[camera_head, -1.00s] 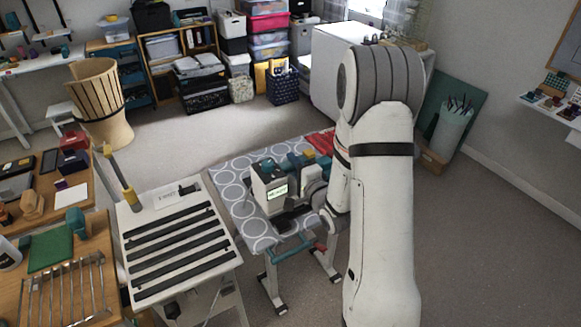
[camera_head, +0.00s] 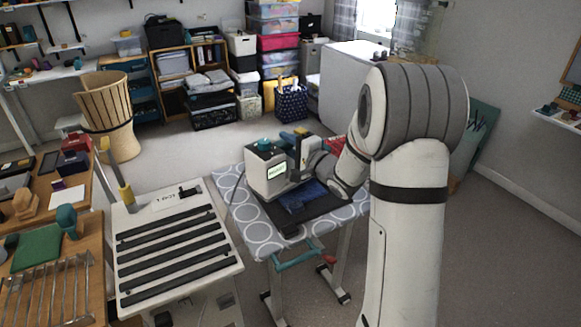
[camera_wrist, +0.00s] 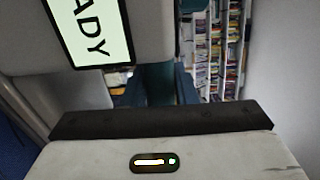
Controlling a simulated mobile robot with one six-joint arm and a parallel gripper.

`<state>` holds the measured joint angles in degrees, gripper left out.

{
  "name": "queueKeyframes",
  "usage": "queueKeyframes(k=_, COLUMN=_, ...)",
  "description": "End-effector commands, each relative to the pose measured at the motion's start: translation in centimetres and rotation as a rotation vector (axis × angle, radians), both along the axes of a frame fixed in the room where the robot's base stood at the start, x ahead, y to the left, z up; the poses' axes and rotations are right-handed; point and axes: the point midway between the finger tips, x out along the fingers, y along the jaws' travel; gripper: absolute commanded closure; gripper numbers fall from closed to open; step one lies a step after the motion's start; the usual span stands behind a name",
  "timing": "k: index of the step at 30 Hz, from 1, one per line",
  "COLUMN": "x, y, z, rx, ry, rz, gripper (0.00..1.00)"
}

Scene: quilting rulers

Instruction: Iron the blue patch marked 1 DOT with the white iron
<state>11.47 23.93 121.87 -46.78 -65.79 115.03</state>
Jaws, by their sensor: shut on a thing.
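The white iron (camera_head: 259,170), a boxy body with a lit green READY screen and a teal top, stands over the left back of a dark mat (camera_head: 325,210) on the ironing board. My gripper (camera_head: 305,158) is at its right side, shut on it; the fingers are mostly hidden. In the wrist view the iron's screen (camera_wrist: 90,30) fills the top left, very close. A blue patch (camera_head: 302,195) lies on the mat, right of the iron and partly below my wrist. Its marking is unreadable. Whether the iron touches mat or patch is unclear.
The ironing board (camera_head: 238,205) has a grey circle-patterned cover. To its left, a white slotted stand (camera_head: 215,262) bears a label reading 1 DOT (camera_head: 167,199). A wooden table with a green cloth (camera_head: 48,252) is farther left. Floor is open behind.

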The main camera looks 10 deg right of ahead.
Motion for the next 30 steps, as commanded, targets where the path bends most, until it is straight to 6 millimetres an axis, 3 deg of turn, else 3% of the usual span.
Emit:
queueKeyframes(k=7, x=1.0, y=0.1, z=0.8, rx=-0.016, ry=-0.006, rz=0.023, gripper=1.0)
queueKeyframes(k=24, x=1.0, y=0.1, z=1.3, rx=-0.018, ry=-0.004, rz=0.024, gripper=1.0)
queueKeyframes(k=30, x=1.0, y=0.1, z=-1.0, rx=-0.017, ry=-0.002, rz=0.023, gripper=1.0)
